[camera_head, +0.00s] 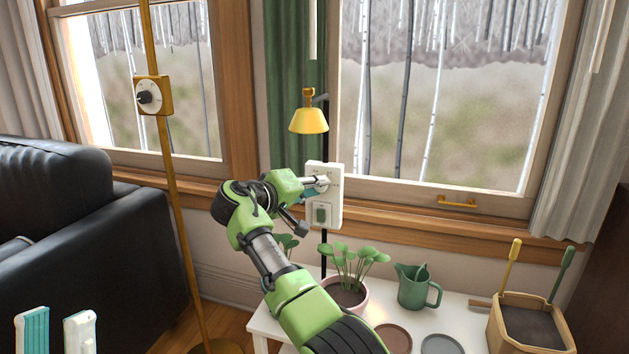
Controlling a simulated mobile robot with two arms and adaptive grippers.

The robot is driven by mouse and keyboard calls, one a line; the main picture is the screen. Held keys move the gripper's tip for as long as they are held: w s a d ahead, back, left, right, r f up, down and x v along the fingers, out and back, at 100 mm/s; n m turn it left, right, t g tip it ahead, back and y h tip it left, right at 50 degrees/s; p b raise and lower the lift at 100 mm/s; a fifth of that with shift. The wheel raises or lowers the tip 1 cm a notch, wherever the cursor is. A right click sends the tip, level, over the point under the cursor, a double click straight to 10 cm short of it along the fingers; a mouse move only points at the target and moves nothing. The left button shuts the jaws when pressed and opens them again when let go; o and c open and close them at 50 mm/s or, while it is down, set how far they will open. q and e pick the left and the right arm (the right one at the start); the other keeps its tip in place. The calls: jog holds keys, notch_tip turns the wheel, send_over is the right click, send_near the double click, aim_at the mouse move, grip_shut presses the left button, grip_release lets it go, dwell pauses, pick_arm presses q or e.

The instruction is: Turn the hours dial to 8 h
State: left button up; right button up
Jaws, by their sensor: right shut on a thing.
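A white control box (336,205) is fixed on a dark post in front of the window wall. I cannot tell the dial's setting. My left gripper (57,328) shows only its two fingers at the bottom left, apart and with nothing between them, far from the box.
A yellow lamp (309,120) hangs above the box. A yellow pole carries another dial (149,96). On the white table (464,318) are a potted plant (348,292), a green watering can (415,289) and a planter box (528,325) with tools. A black sofa (120,235) is left.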

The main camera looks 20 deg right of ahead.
pick_arm(q)
jog(key=w+d+f+g+y+p, duration=0.1)
jog(key=w+f+g+y+p, duration=0.15)
jog(key=w+f+g, duration=0.6)
notch_tip(320, 180, down, 15)
jog(key=w+a+g+y+p, duration=0.1)
jog(key=w+g+y+p, duration=0.1)
jog(key=g, duration=0.4)
pick_arm(e)
jog(key=shift+s+d+r+m+t+y, duration=0.15)
jog(key=shift+m+t+y, duration=0.25)
jog(key=shift+m+y, duration=0.85)
jog(key=shift+d+f+m+t+y, duration=0.1)
jog(key=shift+m+t+y, duration=0.45)
jog(key=shift+m, duration=1.2)
pick_arm(q)
jog(key=shift+a+r+y, duration=0.1)
jog(key=shift+r+y, duration=0.05)
jog(key=shift+y, duration=0.1)
pick_arm(e)
jog(key=o, duration=1.1)
jog(key=shift+g, duration=0.25)
